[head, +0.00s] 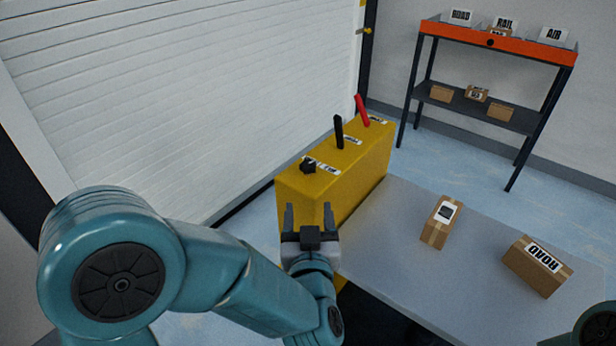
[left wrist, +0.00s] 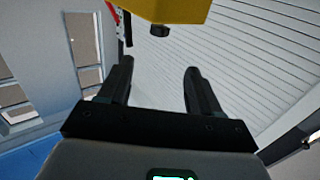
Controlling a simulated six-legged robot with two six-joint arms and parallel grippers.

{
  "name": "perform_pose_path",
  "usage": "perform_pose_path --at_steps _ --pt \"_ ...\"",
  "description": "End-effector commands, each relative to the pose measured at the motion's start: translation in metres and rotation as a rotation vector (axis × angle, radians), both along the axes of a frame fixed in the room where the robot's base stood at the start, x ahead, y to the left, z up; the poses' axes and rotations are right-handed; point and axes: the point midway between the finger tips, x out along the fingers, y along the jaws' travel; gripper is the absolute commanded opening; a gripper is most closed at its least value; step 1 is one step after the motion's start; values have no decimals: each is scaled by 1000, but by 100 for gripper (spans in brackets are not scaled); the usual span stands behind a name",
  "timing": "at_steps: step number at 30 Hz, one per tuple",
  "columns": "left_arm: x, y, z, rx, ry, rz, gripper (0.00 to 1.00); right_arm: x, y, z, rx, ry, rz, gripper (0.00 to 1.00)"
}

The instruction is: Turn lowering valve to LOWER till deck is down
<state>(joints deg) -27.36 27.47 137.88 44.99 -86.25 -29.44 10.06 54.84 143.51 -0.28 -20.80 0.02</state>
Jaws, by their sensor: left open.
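A yellow control box (head: 345,180) stands beside the white shutter in the head view. On its top are a black knob (head: 308,166) at the near end, a black lever (head: 339,132) in the middle and a red lever (head: 362,110) at the far end. White labels lie beside them, too small to read, so I cannot tell which control is the lowering valve. My left gripper (head: 309,210) is open and empty at the box's near end. In the left wrist view the box (left wrist: 178,9) and a black knob (left wrist: 159,30) show beyond my open fingers (left wrist: 158,68). My right gripper is out of view.
A grey deck (head: 400,232) carries a labelled carton (head: 434,236) and a ROAD carton (head: 521,266), right of the box. An orange-topped shelf (head: 480,42) with signs and cartons stands at the back right. Blue floor between is clear.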

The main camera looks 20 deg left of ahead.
Motion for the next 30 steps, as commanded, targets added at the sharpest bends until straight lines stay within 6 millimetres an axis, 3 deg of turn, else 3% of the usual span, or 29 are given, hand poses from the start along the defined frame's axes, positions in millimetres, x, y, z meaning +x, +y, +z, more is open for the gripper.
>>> perform_pose_path --at_steps 12,18,30 --pt "86 31 -1 -3 1 11 64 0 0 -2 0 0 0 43" --pt "118 39 -1 -3 2 6 64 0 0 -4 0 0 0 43" --pt "133 44 -1 -2 3 2 64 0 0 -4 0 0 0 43"
